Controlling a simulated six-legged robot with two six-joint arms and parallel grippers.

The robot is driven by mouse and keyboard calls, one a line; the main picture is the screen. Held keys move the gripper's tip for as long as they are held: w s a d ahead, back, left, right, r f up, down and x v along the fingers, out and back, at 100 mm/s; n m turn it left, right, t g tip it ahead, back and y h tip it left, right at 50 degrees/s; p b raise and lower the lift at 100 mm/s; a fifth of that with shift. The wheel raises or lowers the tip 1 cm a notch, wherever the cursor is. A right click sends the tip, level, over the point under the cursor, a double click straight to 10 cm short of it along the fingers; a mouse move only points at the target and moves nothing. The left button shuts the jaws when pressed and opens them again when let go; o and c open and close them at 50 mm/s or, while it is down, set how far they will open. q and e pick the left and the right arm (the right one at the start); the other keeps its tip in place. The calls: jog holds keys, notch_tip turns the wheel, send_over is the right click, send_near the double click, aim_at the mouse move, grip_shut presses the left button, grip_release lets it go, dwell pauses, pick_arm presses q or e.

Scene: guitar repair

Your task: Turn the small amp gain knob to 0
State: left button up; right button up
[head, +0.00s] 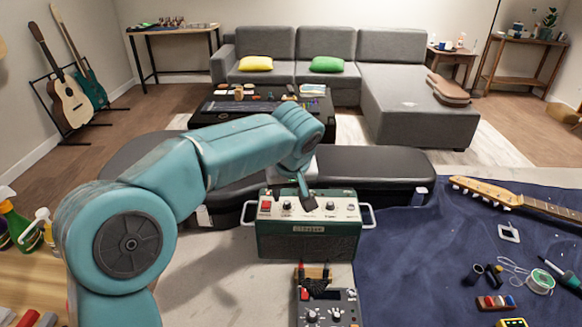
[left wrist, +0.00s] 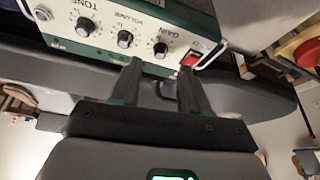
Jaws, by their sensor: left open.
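The small amp (head: 309,238) is a dark green box with a silver control panel and side handles, standing upright on the workbench. Its gain knob (head: 287,206) is small and black, beside the red switch (head: 266,205). In the left wrist view the gain knob (left wrist: 160,50) lies just beyond and between the fingertips, under the label GAIN. Its exact setting is too small to read. My left gripper (head: 307,204) is open and empty over the panel; in the left wrist view its two fingers (left wrist: 159,64) are apart. My right gripper is not in view.
Volume (left wrist: 125,39) and tone (left wrist: 85,27) knobs line the panel near the gain knob. A grey device with knobs (head: 328,308) stands in front of the amp. A blue cloth (head: 420,250) with a guitar neck (head: 510,197) and small tools lies right. A black case (head: 375,162) lies behind.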

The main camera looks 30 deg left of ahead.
pick_arm(q)
jog(key=p+v, duration=0.1)
jog(key=v, duration=1.1)
jog(key=shift+p, duration=0.35)
jog(key=shift+f, duration=0.1)
